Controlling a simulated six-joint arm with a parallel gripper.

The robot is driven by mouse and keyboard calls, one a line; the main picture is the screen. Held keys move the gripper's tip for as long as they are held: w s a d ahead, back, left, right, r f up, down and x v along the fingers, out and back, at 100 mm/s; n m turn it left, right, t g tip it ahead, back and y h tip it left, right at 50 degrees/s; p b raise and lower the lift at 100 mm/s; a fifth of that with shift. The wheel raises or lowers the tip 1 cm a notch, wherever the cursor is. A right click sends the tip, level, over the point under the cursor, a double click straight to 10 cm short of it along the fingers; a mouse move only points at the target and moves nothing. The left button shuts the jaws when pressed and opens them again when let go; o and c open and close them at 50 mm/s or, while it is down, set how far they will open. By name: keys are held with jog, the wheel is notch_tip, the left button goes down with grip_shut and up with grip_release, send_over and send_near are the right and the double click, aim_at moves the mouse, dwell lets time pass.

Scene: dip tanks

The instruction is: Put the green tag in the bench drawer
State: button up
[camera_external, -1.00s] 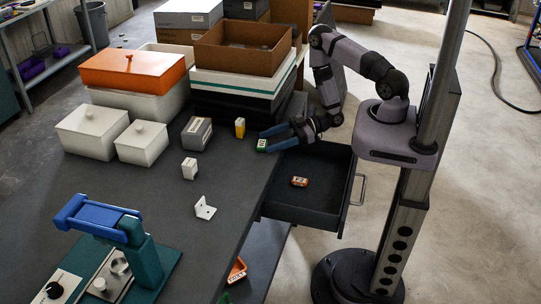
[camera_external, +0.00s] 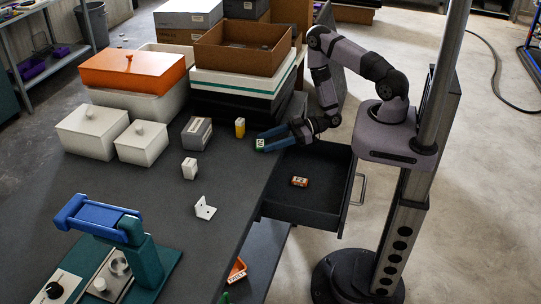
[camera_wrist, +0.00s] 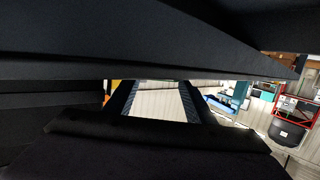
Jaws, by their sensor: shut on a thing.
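The green tag (camera_external: 260,144) has a pale label and is at the tips of my gripper (camera_external: 264,141), near the right edge of the bench in the external view. My gripper is shut on it, with blue fingers pointing left. The bench drawer (camera_external: 314,213) is pulled open, to the right of and nearer the camera than my gripper. An orange tag (camera_external: 299,182) with a pale label lies inside the drawer. In the wrist view dark surfaces fill much of the picture and I cannot make out the tag there.
A yellow block (camera_external: 240,128) stands left of my gripper. A grey box (camera_external: 196,133), a white block (camera_external: 189,168) and a white bracket (camera_external: 204,208) stand on the bench (camera_external: 225,235). A brown open box (camera_external: 243,48) tops a stack behind. The drawer floor has free room.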

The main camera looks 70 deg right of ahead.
jog(key=shift+a+r, duration=0.1)
jog(key=shift+a+r+b, duration=0.1)
jog(key=shift+r+b, duration=0.05)
jog(key=shift+b, duration=0.2)
jog(key=shift+r+b, duration=0.45)
jog(key=shift+r, duration=2.75)
jog(key=a, duration=1.9)
jog(key=shift+a+b, duration=0.3)
jog(key=shift+a, duration=0.05)
jog(key=d, duration=2)
jog(key=shift+f, duration=0.1)
jog(key=shift+a+f+p, duration=0.15)
jog(key=shift+f+p, duration=0.15)
jog(key=shift+p, duration=0.1)
jog(key=shift+f, duration=0.95)
